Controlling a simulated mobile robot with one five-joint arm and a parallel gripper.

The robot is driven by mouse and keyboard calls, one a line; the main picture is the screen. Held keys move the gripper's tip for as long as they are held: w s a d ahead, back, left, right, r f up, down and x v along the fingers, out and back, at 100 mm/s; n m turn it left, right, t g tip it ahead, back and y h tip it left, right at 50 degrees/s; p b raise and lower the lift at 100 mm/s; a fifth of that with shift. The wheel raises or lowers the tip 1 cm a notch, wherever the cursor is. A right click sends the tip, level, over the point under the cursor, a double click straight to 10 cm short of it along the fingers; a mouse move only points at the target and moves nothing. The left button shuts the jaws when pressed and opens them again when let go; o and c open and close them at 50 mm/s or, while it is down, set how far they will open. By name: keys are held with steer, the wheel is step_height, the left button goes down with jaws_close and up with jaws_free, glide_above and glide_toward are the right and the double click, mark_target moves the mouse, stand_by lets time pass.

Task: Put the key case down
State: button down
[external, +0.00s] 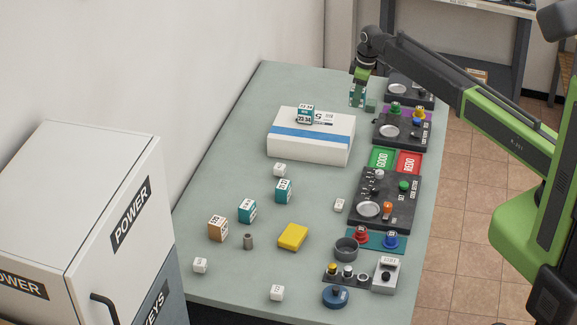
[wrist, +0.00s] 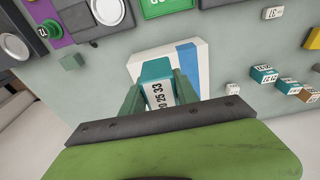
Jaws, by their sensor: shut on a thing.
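My gripper (external: 357,98) is above the far part of the table, behind the white box and left of the black panels. In the wrist view its green fingers (wrist: 160,93) are closed on a teal and white key case (wrist: 157,70) with printed numbers. In the external view the held case is small and mostly covered by the fingers; its exact height above the table is hard to tell. Another teal and white case (external: 305,114) sits on the white box (external: 310,148) with a blue stripe.
A small grey-green cube (external: 371,105) lies close to my gripper. Black panels (external: 400,127) line the right edge, with a green tile (external: 381,159) and red tile (external: 409,163) between them. Teal cases (external: 283,191), white cubes and a yellow block (external: 293,237) stand nearer. The far-left tabletop is clear.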

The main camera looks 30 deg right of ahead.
steer(key=b, duration=0.5)
glide_above(325, 133)
steer(key=d, duration=0.1)
steer(key=f, duration=0.5)
steer(key=shift+s+d+f, duration=0.2)
steer(key=shift+s+f, duration=0.1)
steer(key=shift+f, duration=0.1)
steer(key=shift+w+a+f, duration=0.1)
steer(key=shift+a, duration=0.4)
step_height(325, 133, down, 4)
steer(key=b, duration=0.4)
steer(key=shift+f, duration=0.2)
steer(key=shift+r, duration=0.25)
steer(key=shift+f, duration=0.25)
steer(key=c, duration=0.9)
jaws_free()
steer(key=shift+r, duration=0.1)
